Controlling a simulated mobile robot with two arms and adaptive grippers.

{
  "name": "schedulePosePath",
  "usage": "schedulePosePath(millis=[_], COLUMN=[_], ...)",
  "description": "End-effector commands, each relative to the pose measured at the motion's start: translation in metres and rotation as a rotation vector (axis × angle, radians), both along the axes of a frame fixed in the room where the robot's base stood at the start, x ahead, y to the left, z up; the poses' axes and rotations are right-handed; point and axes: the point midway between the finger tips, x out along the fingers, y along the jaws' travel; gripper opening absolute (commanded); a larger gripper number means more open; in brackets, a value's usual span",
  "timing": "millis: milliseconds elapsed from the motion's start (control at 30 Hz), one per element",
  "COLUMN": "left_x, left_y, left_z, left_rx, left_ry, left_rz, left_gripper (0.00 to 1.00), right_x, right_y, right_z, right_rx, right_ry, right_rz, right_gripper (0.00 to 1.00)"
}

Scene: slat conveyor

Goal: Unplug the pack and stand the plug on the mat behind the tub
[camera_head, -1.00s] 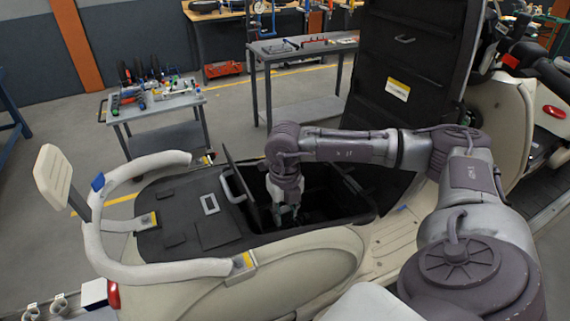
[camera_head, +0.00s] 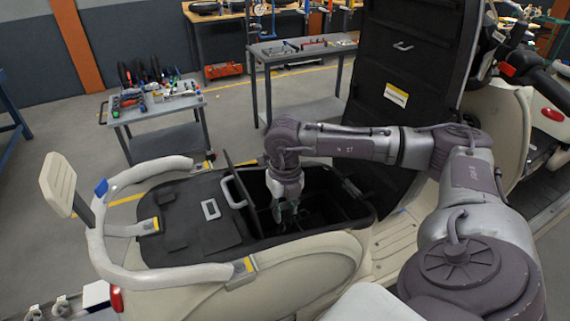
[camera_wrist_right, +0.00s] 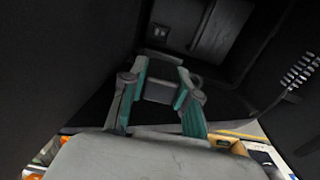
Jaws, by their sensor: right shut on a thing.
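My right gripper (camera_head: 285,212) reaches down into the open black tub (camera_head: 345,222) of the cream scooter. In the right wrist view, its teal fingers (camera_wrist_right: 162,72) are shut on a grey block that looks like the plug (camera_wrist_right: 158,90). A short dark lead seems to curve away beside it. Beyond the fingertips are a dark socket-like recess (camera_wrist_right: 160,32) and a dark block that may be the pack (camera_wrist_right: 222,30). The black mat (camera_head: 185,225) lies on the rear deck, left of the tub. My left gripper is not in view.
A raised flap with a grey handle (camera_head: 233,190) stands between tub and mat. A cream grab rail (camera_head: 95,235) surrounds the rear deck. The tall open black lid (camera_head: 405,80) rises behind. A coiled cord (camera_wrist_right: 300,70) hangs at the right of the wrist view.

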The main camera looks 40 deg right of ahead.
Motion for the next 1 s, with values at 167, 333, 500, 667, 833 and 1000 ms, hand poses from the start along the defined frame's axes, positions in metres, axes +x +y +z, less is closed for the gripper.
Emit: schedulePosePath(millis=[167,333,500,667,833,1000], left_x=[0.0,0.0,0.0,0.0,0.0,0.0], left_y=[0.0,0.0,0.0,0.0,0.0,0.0], left_z=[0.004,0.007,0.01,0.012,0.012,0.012], left_rx=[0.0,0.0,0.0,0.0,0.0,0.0], left_ry=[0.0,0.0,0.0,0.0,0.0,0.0], left_rz=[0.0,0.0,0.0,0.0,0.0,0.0], left_gripper=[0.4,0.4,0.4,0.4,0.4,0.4], right_x=[0.0,0.0,0.0,0.0,0.0,0.0], right_y=[0.0,0.0,0.0,0.0,0.0,0.0], right_z=[0.007,0.012,0.017,0.021,0.023,0.023], right_rx=[0.001,0.0,0.0,0.0,0.0,0.0], right_ry=[-0.001,0.0,0.0,0.0,0.0,0.0], right_rz=[0.0,0.0,0.0,0.0,0.0,0.0], right_gripper=[0.0,0.0,0.0,0.0,0.0,0.0])
